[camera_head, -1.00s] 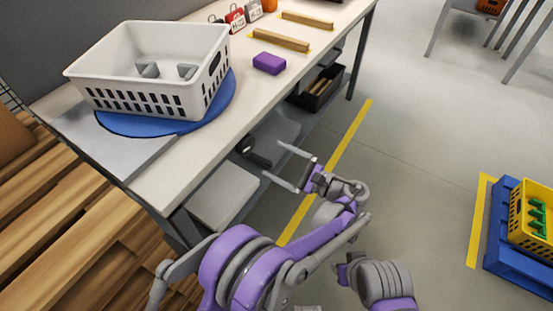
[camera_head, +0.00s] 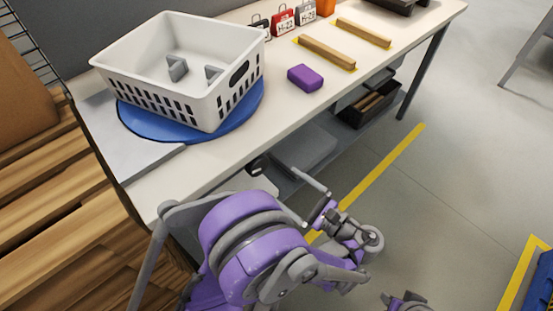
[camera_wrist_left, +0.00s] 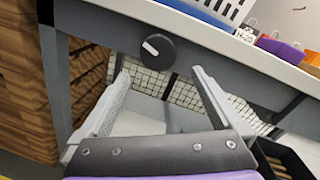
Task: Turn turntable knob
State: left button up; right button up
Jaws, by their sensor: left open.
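The turntable is a blue disc (camera_head: 248,112) on the white workbench, with a white perforated basket (camera_head: 190,85) on it. The black round knob (camera_wrist_left: 158,50) with a white pointer mark sits on the grey front rail below the tabletop. In the head view the knob (camera_head: 256,166) is a small dark shape under the bench edge. My left gripper (camera_wrist_left: 160,73) is open and empty, its two fingers apart, pointing at the rail. The knob shows beyond and between the fingertips, apparently untouched.
Grey corner pieces (camera_head: 177,68) lie in the basket. A purple block (camera_head: 305,78), wooden strips (camera_head: 327,51) and tagged red and grey items stand along the bench. A lower shelf holds a dark bin (camera_head: 369,104).

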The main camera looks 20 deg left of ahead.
aim_at(261, 168)
pick_arm(q)
jog(key=x, duration=1)
jog(key=shift+s+a+b, duration=0.1)
jog(key=shift+a+b, duration=0.2)
